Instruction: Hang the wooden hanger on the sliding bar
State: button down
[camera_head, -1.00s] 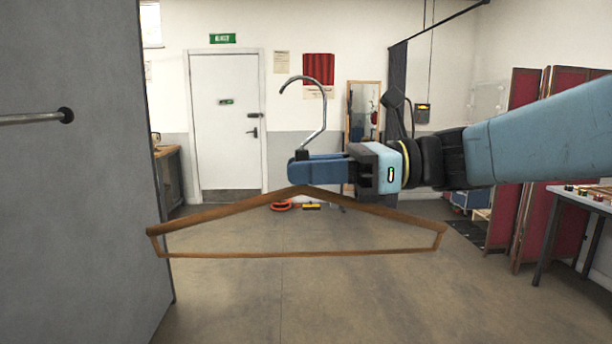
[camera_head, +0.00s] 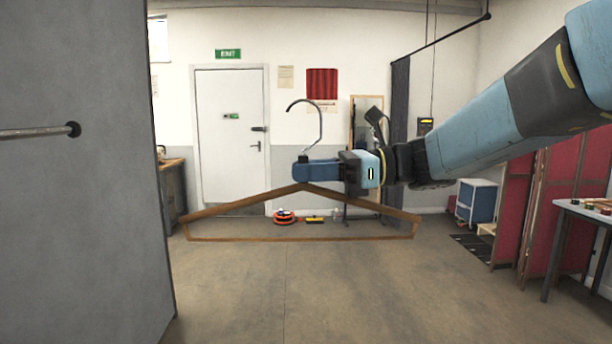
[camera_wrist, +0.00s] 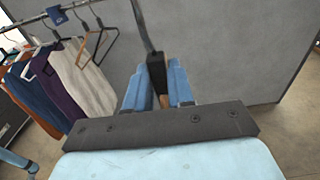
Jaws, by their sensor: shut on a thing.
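The wooden hanger (camera_head: 250,203) hangs from my gripper (camera_head: 303,170) in the middle of the head view, clear of the floor. Its metal hook points up above the fingers and curves to the left. My gripper is shut on the hanger's neck, which also shows between the blue fingers (camera_wrist: 158,88) in the wrist view. A metal bar (camera_head: 35,132) ends at a grey panel at the left of the head view, apart from the hanger. The wrist view shows a metal bar (camera_wrist: 30,22) at upper left with hanging clothes and another wooden hanger (camera_wrist: 97,45).
The grey panel (camera_head: 85,220) fills the left side of the head view. Garments (camera_wrist: 85,85) hang at left in the wrist view. A table (camera_head: 580,210) and red screens (camera_head: 545,210) stand at the right. The floor ahead is largely clear.

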jog(key=w, duration=1.6)
jog(key=w+a, duration=0.1)
jog(key=a, duration=4.6)
jog(key=shift+w+a, duration=0.3)
jog(key=shift+a, duration=0.05)
jog(key=shift+r, duration=0.1)
jog(key=shift+a, duration=0.15)
jog(key=a, duration=0.7)
jog(key=shift+w, duration=0.15)
dwell(1.2)
